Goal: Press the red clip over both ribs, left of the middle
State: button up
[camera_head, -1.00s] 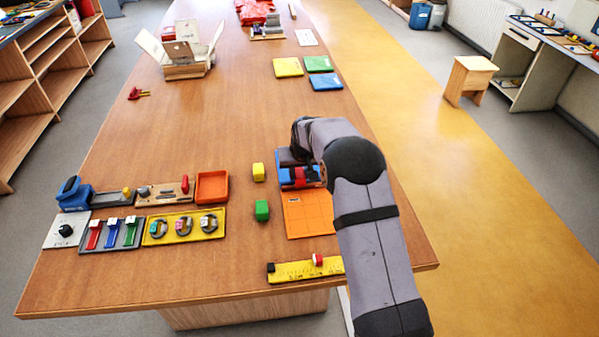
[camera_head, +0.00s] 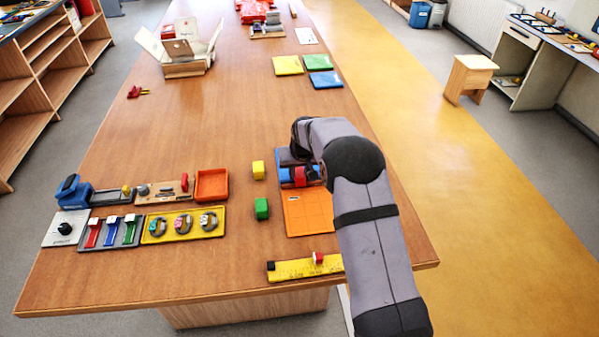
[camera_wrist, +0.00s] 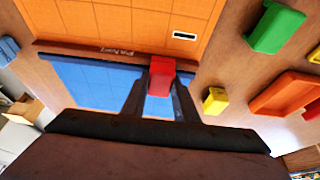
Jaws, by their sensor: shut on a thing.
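The red clip (camera_wrist: 160,78) is between the fingers of my gripper (camera_wrist: 160,98) in the wrist view, and the gripper is shut on it. The clip also shows in the head view (camera_head: 300,177), just left of my arm. It is over the blue part (camera_wrist: 85,85), near one end of it in the wrist view. The blue part also shows in the head view (camera_head: 285,176), partly hidden by my arm. I cannot make out the two ribs, nor whether the clip touches them.
An orange gridded tray (camera_head: 307,222) lies directly in front of the blue part. A yellow block (camera_head: 258,170) and a green block (camera_head: 262,208) stand to the left. A yellow ruler (camera_head: 290,269) lies near the front edge. The table's middle is clear.

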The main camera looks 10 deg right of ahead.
jog(key=shift+f, duration=0.15)
jog(key=o, duration=1)
jog(key=shift+c, duration=0.2)
jog(key=b+v, duration=0.3)
jog(key=v, duration=0.4)
